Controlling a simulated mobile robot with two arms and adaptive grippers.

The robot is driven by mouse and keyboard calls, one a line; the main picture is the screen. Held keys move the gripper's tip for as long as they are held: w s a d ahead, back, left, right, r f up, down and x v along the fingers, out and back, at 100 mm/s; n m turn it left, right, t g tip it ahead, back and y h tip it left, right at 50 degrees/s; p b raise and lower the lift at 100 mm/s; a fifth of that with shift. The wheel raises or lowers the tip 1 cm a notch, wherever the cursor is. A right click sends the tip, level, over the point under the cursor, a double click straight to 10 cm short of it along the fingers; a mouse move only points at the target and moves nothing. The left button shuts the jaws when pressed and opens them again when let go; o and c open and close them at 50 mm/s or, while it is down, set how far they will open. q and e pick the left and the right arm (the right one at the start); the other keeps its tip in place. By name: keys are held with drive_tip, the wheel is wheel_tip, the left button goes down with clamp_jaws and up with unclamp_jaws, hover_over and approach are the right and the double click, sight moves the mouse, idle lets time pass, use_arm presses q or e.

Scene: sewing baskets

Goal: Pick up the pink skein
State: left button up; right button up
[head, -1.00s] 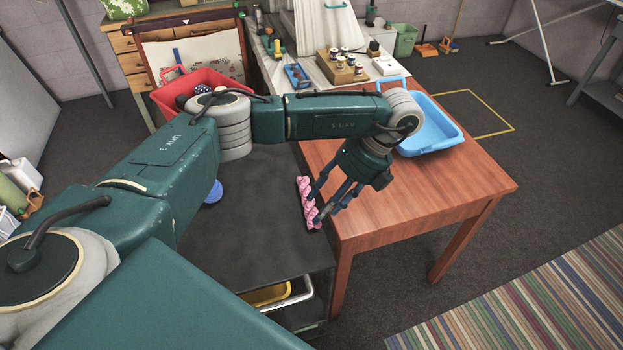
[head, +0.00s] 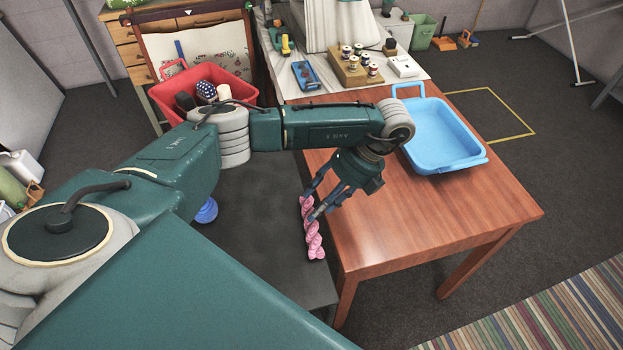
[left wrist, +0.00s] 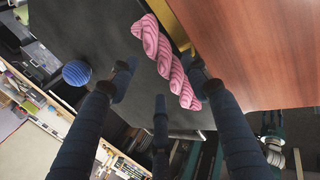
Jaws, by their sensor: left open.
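The pink skein (head: 314,240) is a twisted bundle lying on the dark grey surface, close beside the wooden table's left edge. My left gripper (head: 311,204) is open and empty, with its fingers pointing down-left over the skein's far part. In the left wrist view the skein (left wrist: 165,55) runs diagonally between the spread fingers of the gripper (left wrist: 160,83), and its lower end lies near the right fingertip. I cannot tell whether any finger touches it. My right gripper is not in view.
The wooden table (head: 430,220) stands right of the skein and carries a blue basket (head: 440,135). A blue ball (head: 206,211) lies left of the skein, partly hidden by my arm. A red basket (head: 240,88) with several items is behind. The dark surface around the skein is clear.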

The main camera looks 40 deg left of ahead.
sight(311, 226)
use_arm(q)
drive_tip(key=x, duration=0.4)
drive_tip(key=shift+d, duration=0.15)
drive_tip(key=shift+s+f, duration=0.15)
drive_tip(key=shift+f, duration=0.05)
drive_tip(key=shift+c, duration=0.2)
drive_tip(key=c, duration=0.9)
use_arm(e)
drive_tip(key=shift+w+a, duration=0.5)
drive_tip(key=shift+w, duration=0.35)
